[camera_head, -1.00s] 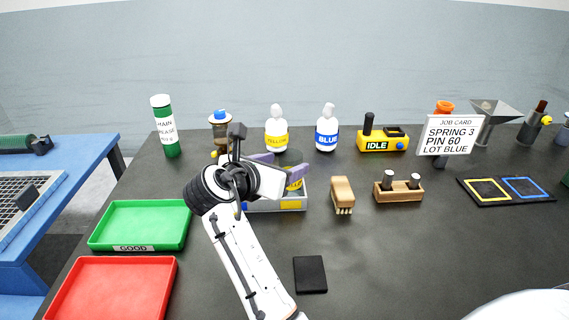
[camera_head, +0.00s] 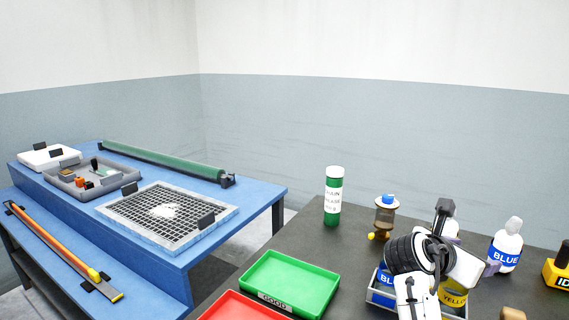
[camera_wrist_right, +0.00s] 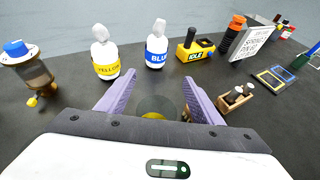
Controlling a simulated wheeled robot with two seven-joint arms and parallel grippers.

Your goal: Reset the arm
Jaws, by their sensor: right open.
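My right gripper (camera_head: 474,258) is over the grey tray (camera_head: 379,300) at the lower right of the head view. In the right wrist view its two purple fingers (camera_wrist_right: 158,100) stand wide apart. A dark, yellowish round thing (camera_wrist_right: 158,104) shows below and between the fingers; I cannot tell how close it is. In the head view the tray holds a blue-labelled item (camera_head: 384,277) and a yellow-labelled one (camera_head: 453,298), partly hidden by my wrist. My left gripper is not in view.
A green tray (camera_head: 290,283) and a red tray (camera_head: 238,308) lie left on the dark table. A green bottle (camera_head: 333,198), an oiler (camera_head: 385,218) and a blue-labelled bottle (camera_head: 505,248) stand behind. A blue bench (camera_head: 240,198) with a grid (camera_head: 165,215) is at left.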

